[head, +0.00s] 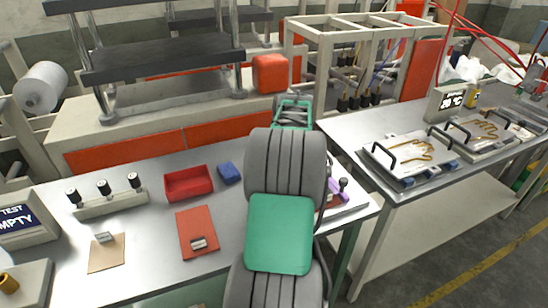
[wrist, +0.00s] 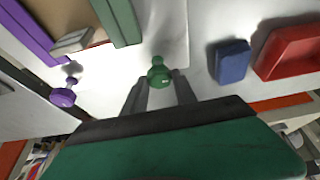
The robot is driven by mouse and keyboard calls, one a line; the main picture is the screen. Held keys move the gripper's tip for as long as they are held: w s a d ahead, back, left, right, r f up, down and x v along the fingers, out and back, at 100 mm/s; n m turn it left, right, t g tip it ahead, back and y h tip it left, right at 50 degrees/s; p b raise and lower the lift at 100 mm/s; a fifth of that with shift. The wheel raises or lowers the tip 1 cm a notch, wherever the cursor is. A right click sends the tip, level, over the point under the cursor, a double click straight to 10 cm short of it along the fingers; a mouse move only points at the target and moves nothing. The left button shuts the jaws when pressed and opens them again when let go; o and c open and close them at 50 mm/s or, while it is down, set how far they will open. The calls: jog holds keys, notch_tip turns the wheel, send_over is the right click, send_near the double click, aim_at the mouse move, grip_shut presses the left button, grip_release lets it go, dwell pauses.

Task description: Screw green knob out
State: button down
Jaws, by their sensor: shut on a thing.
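The green knob (wrist: 158,72) stands out in the wrist view, near the middle, against a pale plate (wrist: 178,40). My gripper (wrist: 160,86) is shut on it, with one grey finger on each side. I cannot tell how far its thread sits in the fixture. A green rail (wrist: 119,20) and a purple rail (wrist: 28,32) lie to the left, with a tan surface between them. A purple knob (wrist: 62,97) is lower left. In the head view my arm hides the green knob and my gripper; part of the purple fixture (head: 335,192) shows at its right.
A blue block (wrist: 232,62) and a red tray (wrist: 290,50) are right of the knob in the wrist view. In the head view the red tray (head: 188,183), blue block (head: 229,172) and an orange-red pad (head: 197,231) lie left of my arm. A second table (head: 390,185) stands at right.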

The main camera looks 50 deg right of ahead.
jog(key=shift+f, duration=0.1)
jog(key=c, duration=1)
grip_release()
jog(key=shift+r, duration=0.2)
jog(key=v, duration=0.7)
jog(key=shift+s+r+b, duration=0.15)
jog(key=shift+r+b, duration=0.05)
jog(key=shift+b, duration=0.1)
jog(key=shift+a, duration=0.1)
